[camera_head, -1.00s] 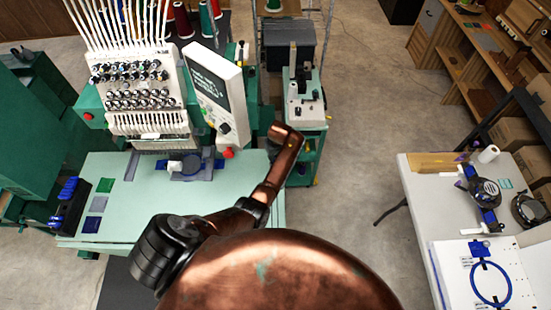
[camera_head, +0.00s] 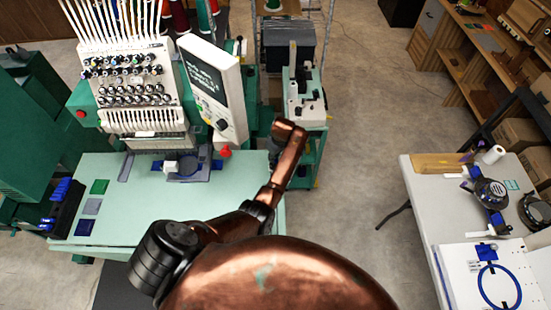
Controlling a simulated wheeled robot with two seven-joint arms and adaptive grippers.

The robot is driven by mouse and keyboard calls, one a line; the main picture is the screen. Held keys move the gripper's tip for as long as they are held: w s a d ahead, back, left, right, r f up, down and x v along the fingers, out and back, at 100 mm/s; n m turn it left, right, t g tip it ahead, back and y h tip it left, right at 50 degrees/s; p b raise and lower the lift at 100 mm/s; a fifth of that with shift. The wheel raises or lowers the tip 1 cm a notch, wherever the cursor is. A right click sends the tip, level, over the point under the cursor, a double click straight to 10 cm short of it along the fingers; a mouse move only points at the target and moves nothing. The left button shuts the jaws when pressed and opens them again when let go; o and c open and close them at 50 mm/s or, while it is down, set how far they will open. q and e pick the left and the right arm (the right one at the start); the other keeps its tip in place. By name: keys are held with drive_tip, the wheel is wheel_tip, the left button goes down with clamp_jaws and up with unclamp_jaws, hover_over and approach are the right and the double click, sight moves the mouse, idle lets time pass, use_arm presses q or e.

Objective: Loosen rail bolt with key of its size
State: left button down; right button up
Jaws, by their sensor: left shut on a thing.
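My copper arm reaches up from the bottom of the head view to the right side of the embroidery machine (camera_head: 140,90). My left gripper (camera_head: 285,128) is at the far end of that arm, beside the machine's right flank. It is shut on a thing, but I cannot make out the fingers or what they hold. The rail bolt and the keys cannot be picked out. A dark blue hooped piece (camera_head: 193,165) sits under the needle heads on the pale green machine table (camera_head: 140,215). My right gripper is not in view.
A control panel (camera_head: 212,90) juts out left of my wrist. A green cart (camera_head: 312,150) with a white device (camera_head: 304,100) stands just behind it. A white table (camera_head: 420,195) with hoops is at the right. The concrete floor between is clear.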

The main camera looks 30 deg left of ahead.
use_arm(q)
drive_tip(key=shift+w+a+r, duration=0.2)
drive_tip(key=shift+w+r, duration=0.1)
drive_tip(key=shift+w, duration=0.05)
drive_tip(key=shift+r+n, duration=0.2)
drive_tip(key=shift+n, duration=1)
drive_tip(key=n, duration=0.2)
drive_tip(key=shift+w+f+n+g, duration=0.1)
drive_tip(key=shift+w+n+g, duration=0.1)
drive_tip(key=shift+n+g, duration=0.2)
drive_tip(key=n, duration=0.2)
drive_tip(key=shift+f+n+g, duration=0.1)
drive_tip(key=shift+n+g, duration=0.2)
drive_tip(key=shift+n, duration=0.1)
drive_tip(key=n+b, duration=0.1)
drive_tip(key=n, duration=0.2)
drive_tip(key=shift+w+g+b, duration=0.1)
drive_tip(key=shift+g+b, duration=0.2)
drive_tip(key=c, duration=2.2)
unclamp_jaws()
drive_tip(key=shift+c, duration=0.2)
drive_tip(key=o, duration=0.4)
drive_tip(key=shift+s+d+f, duration=0.1)
drive_tip(key=shift+s+f, duration=0.05)
drive_tip(key=shift+s, duration=0.05)
